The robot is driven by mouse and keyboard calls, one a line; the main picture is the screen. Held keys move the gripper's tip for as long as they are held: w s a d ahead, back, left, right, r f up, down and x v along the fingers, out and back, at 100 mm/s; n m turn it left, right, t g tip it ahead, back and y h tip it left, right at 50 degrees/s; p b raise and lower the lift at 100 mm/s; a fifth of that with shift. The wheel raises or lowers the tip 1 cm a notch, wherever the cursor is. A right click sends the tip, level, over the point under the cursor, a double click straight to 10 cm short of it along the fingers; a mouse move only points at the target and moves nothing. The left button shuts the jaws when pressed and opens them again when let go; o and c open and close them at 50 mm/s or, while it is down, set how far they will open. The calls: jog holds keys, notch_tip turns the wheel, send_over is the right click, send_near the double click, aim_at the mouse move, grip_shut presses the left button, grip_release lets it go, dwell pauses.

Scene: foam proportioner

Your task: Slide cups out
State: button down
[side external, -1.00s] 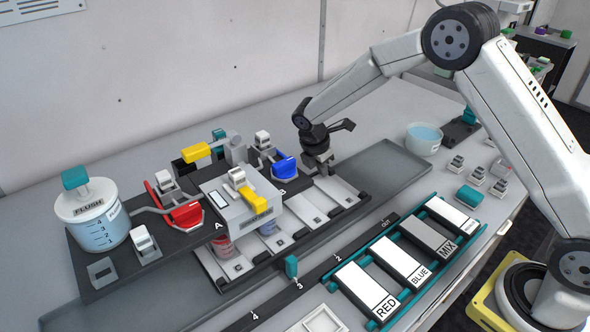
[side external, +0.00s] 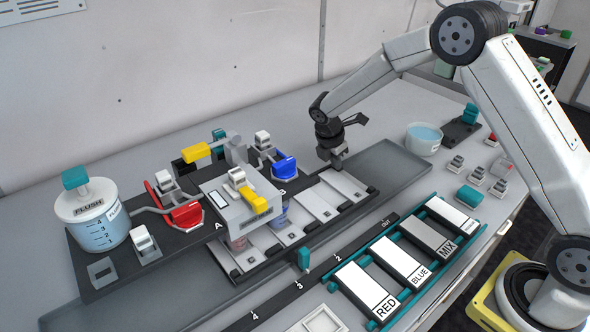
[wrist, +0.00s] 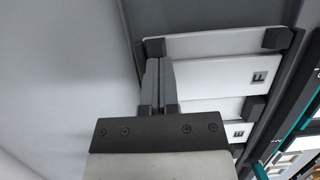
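Two cups stand on the white-slatted sliding tray (side external: 343,182) under the grey dispenser head. One cup (side external: 237,243) is reddish and the other (side external: 281,214) bluish; the head partly hides both. A teal pointer (side external: 304,258) at the tray's near side stands between marks 3 and 2 of the scale (side external: 320,273). My gripper (side external: 337,163) is down at the tray's far right end. In the wrist view its fingers (wrist: 159,65) are close together at the tray's edge, beside the white slats (wrist: 221,76). Whether anything is pinched between them is hidden.
The flush tank (side external: 95,220), red valve (side external: 186,214) and blue valve (side external: 285,167) stand around the dispenser. Labelled RED, BLUE and MIX slots (side external: 370,290) lie at the front. A water bowl (side external: 424,138) stands at the right. The track's right end (side external: 400,163) is clear.

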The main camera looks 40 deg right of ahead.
jog(key=d, duration=2.1)
jog(key=shift+s+d+f, duration=0.1)
jog(key=shift+d+f, duration=0.05)
jog(key=shift+d, duration=0.25)
jog(key=shift+a, duration=0.1)
jog(key=shift+a+r, duration=0.25)
jog(key=shift+a, duration=0.55)
jog(key=shift+a+r, duration=0.15)
jog(key=shift+a, duration=0.4)
jog(key=shift+a+r, duration=0.15)
jog(key=shift+a, duration=0.4)
jog(key=v, duration=1)
